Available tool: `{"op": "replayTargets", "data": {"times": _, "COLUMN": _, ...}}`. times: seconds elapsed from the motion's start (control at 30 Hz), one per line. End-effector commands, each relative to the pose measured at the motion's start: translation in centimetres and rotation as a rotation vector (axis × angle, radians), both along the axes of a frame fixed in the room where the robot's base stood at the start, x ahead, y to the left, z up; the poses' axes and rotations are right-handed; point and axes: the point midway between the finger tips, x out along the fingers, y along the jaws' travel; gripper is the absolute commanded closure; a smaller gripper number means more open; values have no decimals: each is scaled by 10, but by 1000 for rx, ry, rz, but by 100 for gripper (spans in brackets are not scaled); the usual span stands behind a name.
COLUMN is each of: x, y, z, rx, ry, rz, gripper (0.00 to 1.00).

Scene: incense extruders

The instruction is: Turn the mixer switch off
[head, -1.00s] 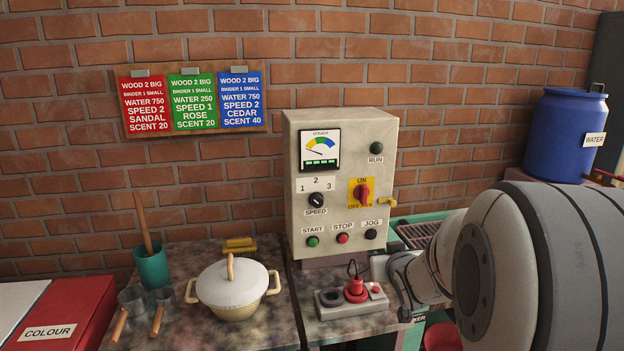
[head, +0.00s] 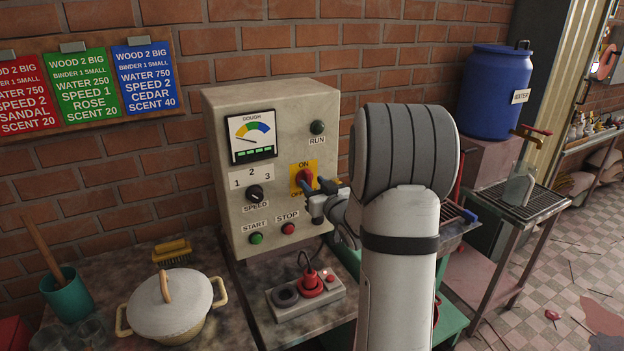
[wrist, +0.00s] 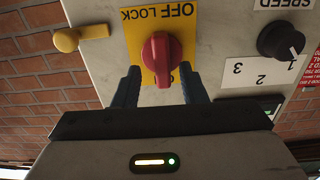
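The mixer switch is a red rotary knob (head: 303,179) on a yellow ON / OFF LOCK plate (head: 295,166) on the grey control box. In the wrist view the picture is upside down; the red knob (wrist: 160,58) has its grip ridge upright, in line with ON and OFF. My gripper (head: 318,190) is at the box front, just right of and below the knob. In the wrist view the two dark blue fingers of my gripper (wrist: 160,86) are spread, one on each side of the knob's lower end, with a visible gap to it. ON is mostly hidden there.
A speed knob (wrist: 282,40) sits beside the switch, and a yellow peg (wrist: 70,39) on the other side. START (head: 256,238) and STOP (head: 288,228) buttons lie below. A socket strip with red plug (head: 310,284) and a lidded pot (head: 170,306) stand on the bench.

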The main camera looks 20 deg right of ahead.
Motion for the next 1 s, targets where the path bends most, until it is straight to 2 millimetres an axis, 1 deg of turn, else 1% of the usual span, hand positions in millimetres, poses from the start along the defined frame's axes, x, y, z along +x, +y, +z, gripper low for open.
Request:
{"op": "replayTargets", "data": {"times": 0.03, "x": 6, "y": 1, "z": 1, "rx": 0, "ry": 1, "rz": 2, "gripper": 62}}
{"op": "replayTargets", "data": {"times": 0.13, "x": 13, "y": 4, "z": 0, "rx": 0, "ry": 0, "rz": 5, "gripper": 62}}
{"op": "replayTargets", "data": {"times": 0.43, "x": 15, "y": 5, "z": 0, "rx": -1, "ry": 0, "rz": 7, "gripper": 63}}
{"op": "replayTargets", "data": {"times": 0.9, "x": 15, "y": 5, "z": 0, "rx": 0, "ry": 0, "rz": 8, "gripper": 100}}
{"op": "replayTargets", "data": {"times": 0.97, "x": 15, "y": 5, "z": 0, "rx": 0, "ry": 0, "rz": 8, "gripper": 100}}
{"op": "replayTargets", "data": {"times": 1.0, "x": 16, "y": -3, "z": 0, "rx": -1, "ry": 0, "rz": 8, "gripper": 100}}
